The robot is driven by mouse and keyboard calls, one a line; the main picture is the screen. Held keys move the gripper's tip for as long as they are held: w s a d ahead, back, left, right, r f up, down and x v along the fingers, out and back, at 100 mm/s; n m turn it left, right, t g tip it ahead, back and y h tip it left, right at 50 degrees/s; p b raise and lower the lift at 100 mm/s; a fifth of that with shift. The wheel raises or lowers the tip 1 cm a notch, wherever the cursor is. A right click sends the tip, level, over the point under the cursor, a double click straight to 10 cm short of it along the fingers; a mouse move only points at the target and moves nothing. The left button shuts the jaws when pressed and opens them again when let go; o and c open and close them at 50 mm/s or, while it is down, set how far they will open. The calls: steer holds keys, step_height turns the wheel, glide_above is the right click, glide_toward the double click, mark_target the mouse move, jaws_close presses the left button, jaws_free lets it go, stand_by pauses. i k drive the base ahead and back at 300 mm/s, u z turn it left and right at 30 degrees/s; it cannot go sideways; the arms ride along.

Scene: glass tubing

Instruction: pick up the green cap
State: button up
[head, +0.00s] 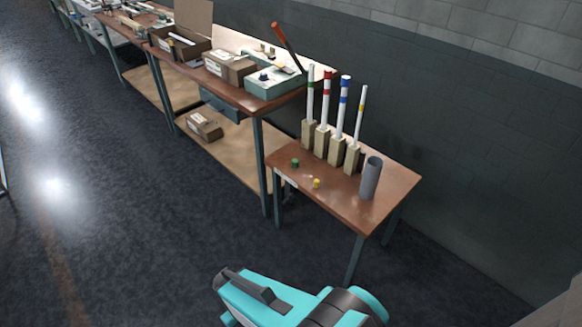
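The green cap (295,163) is a small dark green piece on the near left part of the small brown table (345,205). It stands apart from the other things there. A yellow cap (316,183) sits to its right and closer to the front edge. Teal and dark parts of my own arm show at the bottom of the head view, well short of the table. No gripper fingers can be made out, so I cannot see whether they hold anything.
Several banded white tubes, one with red bands (324,98), stand upright in beige blocks behind the caps. A grey cylinder (371,178) stands at the right. A longer workbench (240,98) with boxes adjoins at the left. The dark floor (130,235) in front is clear.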

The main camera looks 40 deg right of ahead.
mark_target(295, 165)
steer(key=z, duration=0.05)
steer(key=i, duration=1)
steer(key=u, duration=0.05)
